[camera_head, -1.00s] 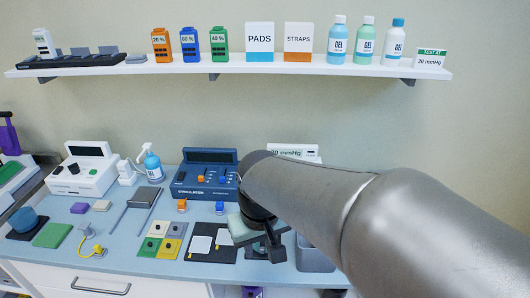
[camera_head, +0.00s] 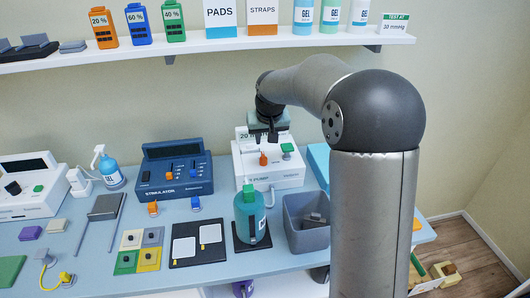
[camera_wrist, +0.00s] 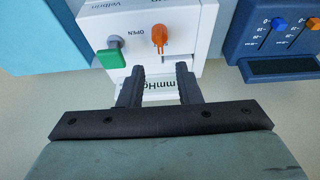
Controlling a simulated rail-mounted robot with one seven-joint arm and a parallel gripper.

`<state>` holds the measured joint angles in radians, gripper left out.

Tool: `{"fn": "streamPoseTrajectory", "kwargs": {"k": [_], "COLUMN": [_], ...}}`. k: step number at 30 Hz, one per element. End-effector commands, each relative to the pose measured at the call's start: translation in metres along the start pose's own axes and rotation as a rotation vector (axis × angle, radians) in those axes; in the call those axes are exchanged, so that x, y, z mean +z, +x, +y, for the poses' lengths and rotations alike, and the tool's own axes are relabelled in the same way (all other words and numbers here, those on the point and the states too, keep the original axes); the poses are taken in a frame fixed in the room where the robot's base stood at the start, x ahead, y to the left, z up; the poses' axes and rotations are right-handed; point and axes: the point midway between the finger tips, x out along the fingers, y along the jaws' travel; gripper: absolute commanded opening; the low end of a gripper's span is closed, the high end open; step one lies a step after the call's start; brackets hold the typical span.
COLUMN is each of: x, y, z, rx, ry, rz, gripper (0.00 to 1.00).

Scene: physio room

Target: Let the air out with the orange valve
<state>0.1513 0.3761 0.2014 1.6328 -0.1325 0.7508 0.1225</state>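The orange valve (camera_head: 263,159) is a small lever on the front of the white pump unit (camera_head: 285,180). In the wrist view the orange valve (camera_wrist: 160,36) stands upright near an "OPEN" label, with a green knob (camera_wrist: 112,55) to its left. The card or display behind reads mmHg, partly covered by my fingers; it looks like 20 in the head view. My gripper (camera_wrist: 158,84) is open and empty. Its fingers point towards the valve and are apart from it. In the head view my gripper (camera_head: 267,137) hangs just above and behind the valve.
A teal cuff-like cylinder (camera_head: 250,220) stands on a black pad in front of the pump, joined by a tube. A grey bin (camera_head: 305,238) is to its right. The blue stimulator (camera_head: 175,173) stands left of the pump. The shelf runs above at the back.

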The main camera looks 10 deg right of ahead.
Motion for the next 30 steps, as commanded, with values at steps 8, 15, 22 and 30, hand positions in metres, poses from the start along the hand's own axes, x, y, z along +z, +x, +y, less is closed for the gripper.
{"fn": "streamPoseTrajectory", "kwargs": {"k": [8,15,22,30], "x": [0.000,0.000,0.000,0.000], "y": [0.060,0.095,0.106,0.106], "z": [0.000,0.000,0.000,0.000], "rx": [-0.001,-0.001,0.000,0.000], "ry": [0.001,0.000,0.000,0.000], "rz": [-0.004,-0.001,0.001,0.001], "gripper": [0.31,0.31,0.31,0.11]}}
